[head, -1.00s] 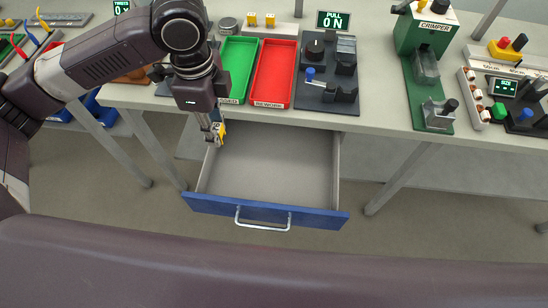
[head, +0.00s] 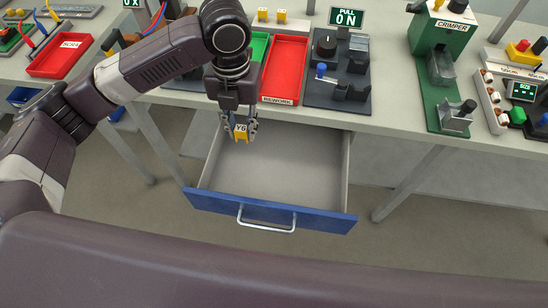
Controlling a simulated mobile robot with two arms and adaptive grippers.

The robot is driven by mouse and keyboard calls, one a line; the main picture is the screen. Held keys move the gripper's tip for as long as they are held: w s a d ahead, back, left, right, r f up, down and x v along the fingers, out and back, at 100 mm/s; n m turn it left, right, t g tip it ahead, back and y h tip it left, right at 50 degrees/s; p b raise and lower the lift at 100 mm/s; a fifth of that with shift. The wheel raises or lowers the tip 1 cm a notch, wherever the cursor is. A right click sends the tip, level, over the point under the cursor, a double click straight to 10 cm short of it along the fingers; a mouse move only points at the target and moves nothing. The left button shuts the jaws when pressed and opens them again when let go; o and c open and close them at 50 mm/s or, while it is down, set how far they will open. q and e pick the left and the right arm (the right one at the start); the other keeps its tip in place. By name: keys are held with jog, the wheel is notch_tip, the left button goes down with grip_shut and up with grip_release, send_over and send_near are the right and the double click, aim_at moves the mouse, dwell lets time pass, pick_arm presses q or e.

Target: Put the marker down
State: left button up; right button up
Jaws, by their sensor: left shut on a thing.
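The marker is a small yellow block (head: 241,134) with a white label reading "Y6". My left gripper (head: 240,130) is shut on it, with a finger on each side. It hangs above the back left part of the open drawer (head: 280,160), in front of the table edge. The drawer looks empty, with grey inside walls and a blue front with a silver handle. My right gripper is not in view.
On the table behind are a red REWORK tray (head: 286,68), a green tray (head: 259,47) partly behind my arm, a dark pull-test fixture (head: 338,82) and a green crimper (head: 440,90). A red SCRAP tray (head: 58,55) is at left.

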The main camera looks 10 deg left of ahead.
pick_arm(q)
send_over(250, 176)
notch_tip(250, 176, down, 15)
jog(key=shift+r+p, duration=0.1)
jog(key=shift+p, duration=0.2)
jog(key=shift+f, duration=2.45)
jog(key=o, duration=0.7)
jog(key=shift+f, duration=0.15)
jog(key=shift+o, duration=0.2)
jog(key=shift+r, duration=0.25)
notch_tip(250, 176, up, 12)
jog(key=shift+b, duration=0.35)
jog(key=shift+f, duration=0.15)
